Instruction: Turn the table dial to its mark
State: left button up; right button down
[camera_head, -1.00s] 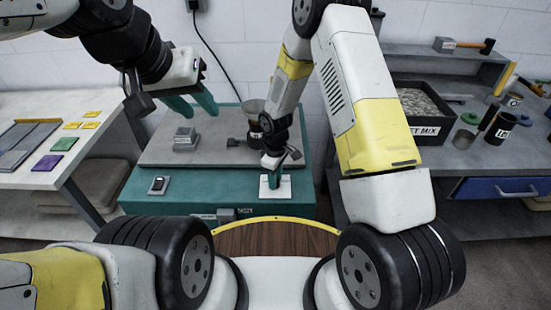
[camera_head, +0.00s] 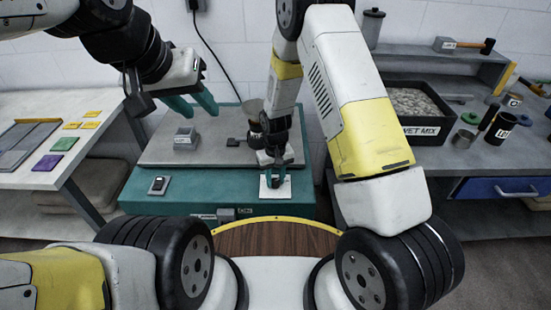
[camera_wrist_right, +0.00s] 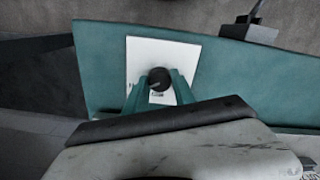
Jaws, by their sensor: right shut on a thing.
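The table dial is a round black knob (camera_wrist_right: 159,80) on a white plate (camera_wrist_right: 150,56) on the teal machine base. In the head view the plate (camera_head: 264,188) sits at the front right of that base, and the knob is mostly hidden by my gripper. My right gripper (camera_wrist_right: 160,88) points down at the plate, with its two teal fingers shut on the knob from both sides. It also shows in the head view (camera_head: 273,178). Any mark on the plate is too small to read. My left gripper (camera_head: 194,106) is open and empty above the left of the grey table.
The grey tabletop (camera_head: 205,155) carries a stacked metal block (camera_head: 185,139) and a small dark block (camera_head: 233,142). A black switch (camera_head: 158,185) is at the base's front left.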

aim_at(275, 181)
jog(key=shift+w, duration=0.1)
dwell(0.3)
jog(key=c, duration=1.1)
grip_release()
jog(key=shift+o, duration=0.2)
jog(key=shift+r, duration=3.9)
